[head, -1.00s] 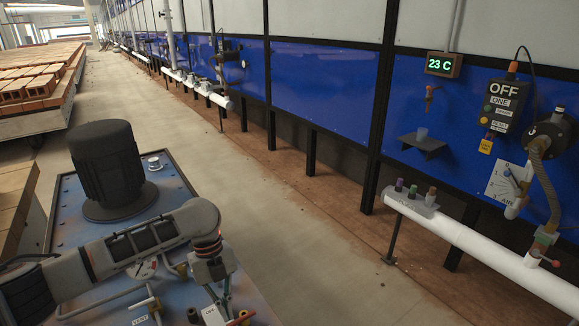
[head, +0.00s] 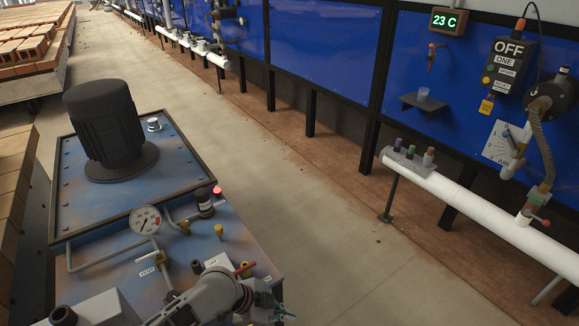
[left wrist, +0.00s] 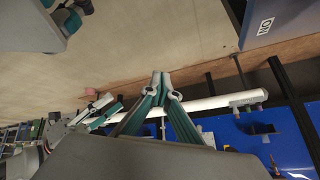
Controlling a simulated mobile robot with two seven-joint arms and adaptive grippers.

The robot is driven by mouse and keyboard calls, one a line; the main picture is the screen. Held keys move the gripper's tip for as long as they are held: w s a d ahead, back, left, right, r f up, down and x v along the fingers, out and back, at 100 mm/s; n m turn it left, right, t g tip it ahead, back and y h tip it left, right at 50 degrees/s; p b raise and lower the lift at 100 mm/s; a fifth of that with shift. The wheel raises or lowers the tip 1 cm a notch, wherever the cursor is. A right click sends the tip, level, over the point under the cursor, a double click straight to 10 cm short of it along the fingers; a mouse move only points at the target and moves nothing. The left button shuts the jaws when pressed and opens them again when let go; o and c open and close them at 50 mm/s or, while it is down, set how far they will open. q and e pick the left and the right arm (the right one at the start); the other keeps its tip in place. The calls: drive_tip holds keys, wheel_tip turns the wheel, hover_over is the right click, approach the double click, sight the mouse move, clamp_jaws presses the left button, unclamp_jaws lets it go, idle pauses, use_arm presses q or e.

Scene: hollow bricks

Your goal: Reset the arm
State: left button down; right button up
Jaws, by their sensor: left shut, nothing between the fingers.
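My left arm comes in at the bottom of the head view, low over the near end of the blue machine. My left gripper (head: 266,300) is only partly visible there, at the bottom edge. In the left wrist view its two teal-and-grey fingers (left wrist: 162,76) meet at the tips, with nothing between them.
The blue machine (head: 80,195) carries a black motor (head: 103,120), a pressure gauge (head: 145,219) and pipes. A white pipe (head: 455,195) runs along the blue wall at the right. Bricks (head: 30,50) lie stacked at the upper left. The floor between is clear.

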use_arm(q)
drive_tip(key=s+a+f+n+t+y, duration=0.1)
drive_tip(key=s+a+n+t, duration=0.3)
drive_tip(key=a, duration=0.6)
drive_tip(key=s+a+f+n+t+y, duration=0.2)
drive_tip(key=s+a+n+t+y, duration=0.2)
drive_tip(key=s+a+n, duration=0.4)
drive_tip(key=a+n, duration=0.2)
drive_tip(key=a, duration=0.1)
drive_tip(key=shift+a+f+n+t, duration=0.2)
drive_tip(key=shift+n+t, duration=0.1)
